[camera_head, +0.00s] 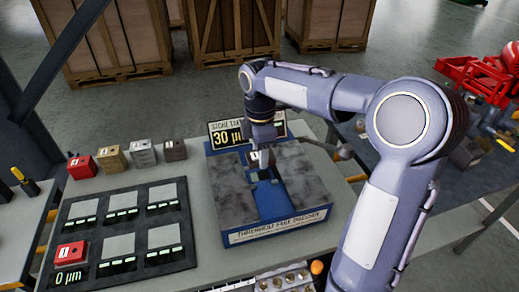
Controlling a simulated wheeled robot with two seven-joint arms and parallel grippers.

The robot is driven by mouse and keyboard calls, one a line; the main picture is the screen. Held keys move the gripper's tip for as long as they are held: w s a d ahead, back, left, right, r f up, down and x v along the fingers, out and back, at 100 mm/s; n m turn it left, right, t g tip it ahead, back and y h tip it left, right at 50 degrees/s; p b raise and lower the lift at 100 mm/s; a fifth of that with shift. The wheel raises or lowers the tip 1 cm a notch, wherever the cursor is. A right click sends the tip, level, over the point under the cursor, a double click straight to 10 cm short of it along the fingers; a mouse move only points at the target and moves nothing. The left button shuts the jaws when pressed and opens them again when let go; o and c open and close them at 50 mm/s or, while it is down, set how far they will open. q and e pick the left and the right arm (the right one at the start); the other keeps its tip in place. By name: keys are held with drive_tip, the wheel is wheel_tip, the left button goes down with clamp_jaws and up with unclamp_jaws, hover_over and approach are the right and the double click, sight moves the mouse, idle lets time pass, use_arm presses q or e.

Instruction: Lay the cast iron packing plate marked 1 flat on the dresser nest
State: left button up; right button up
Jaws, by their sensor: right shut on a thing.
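My right gripper (261,138) points down over the blue face dresser (277,228). It is shut on a small block with a pale marked face (260,158), held over the far part of the blue nest (270,196) between two dark grey slabs. The held block looks like the packing plate marked 1, but its mark is too small to read surely. I cannot tell whether it touches the nest. My left gripper is not in view.
Red (82,166), brass (111,158), light grey (143,152) and dark grey (175,150) blocks stand in a row at the back left. A dark panel (170,256) holds several pale squares and a red block (70,252). A 30 µm display (228,135) stands behind the dresser.

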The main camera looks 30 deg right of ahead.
sight(260, 176)
drive_tip(key=shift+r, duration=0.1)
drive_tip(key=shift+f+b, duration=1.15)
drive_tip(key=shift+f, duration=1.25)
drive_tip(key=shift+p, duration=0.4)
drive_tip(key=shift+f, duration=0.25)
drive_tip(key=shift+f+b, duration=0.35)
drive_tip(key=shift+b, duration=0.05)
drive_tip(key=shift+f, duration=0.1)
drive_tip(key=o, duration=1.4)
drive_tip(key=shift+c, duration=0.2)
